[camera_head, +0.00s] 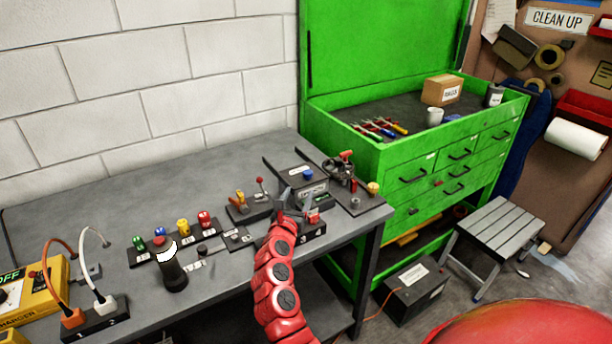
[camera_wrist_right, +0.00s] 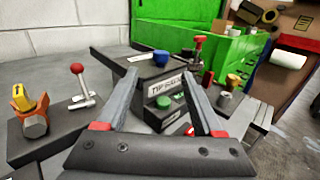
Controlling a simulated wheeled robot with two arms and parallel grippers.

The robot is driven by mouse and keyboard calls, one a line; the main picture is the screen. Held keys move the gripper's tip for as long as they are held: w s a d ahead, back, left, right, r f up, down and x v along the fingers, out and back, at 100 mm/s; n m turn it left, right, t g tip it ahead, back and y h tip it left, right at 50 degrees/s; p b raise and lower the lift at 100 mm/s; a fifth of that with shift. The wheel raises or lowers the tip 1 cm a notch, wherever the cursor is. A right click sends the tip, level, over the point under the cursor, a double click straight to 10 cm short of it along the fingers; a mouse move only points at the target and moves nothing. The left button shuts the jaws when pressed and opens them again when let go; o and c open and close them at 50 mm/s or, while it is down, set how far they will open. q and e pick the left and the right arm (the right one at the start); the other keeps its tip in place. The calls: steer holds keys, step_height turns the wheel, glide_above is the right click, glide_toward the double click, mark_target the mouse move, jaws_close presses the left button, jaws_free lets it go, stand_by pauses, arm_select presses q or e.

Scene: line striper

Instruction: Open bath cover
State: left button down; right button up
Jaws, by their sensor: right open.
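The bath appears to be a dark box (camera_head: 309,188) with a light label, near the right end of the grey bench. Its flat cover (camera_wrist_right: 136,60) has a blue knob (camera_wrist_right: 161,57) on top and looks closed. The blue knob also shows in the head view (camera_head: 308,175). A green button (camera_wrist_right: 163,102) sits on the box's lower front. My right gripper (camera_wrist_right: 163,82) is open and empty, its fingers pointing at the front of the box, with the knob beyond and between the tips. The head view shows this gripper (camera_head: 296,201) just before the box. My left gripper is not in view.
Left of the box is a block with a red-knobbed lever (camera_head: 260,186) and a yellow-orange switch (camera_head: 240,197). Red-handled fittings (camera_head: 345,163) stand at its right. A green tool cabinet (camera_head: 415,150) rises behind. Several coloured knobs (camera_head: 182,226) line the bench to the left.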

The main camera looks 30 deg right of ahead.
mark_target(307, 176)
steer(key=x, duration=0.7)
steer(key=shift+w+d+f, duration=0.1)
steer(key=shift+w+d, duration=0.1)
steer(key=shift+x, duration=0.85)
steer(key=shift+s, duration=0.1)
jaws_close()
stand_by(0.3)
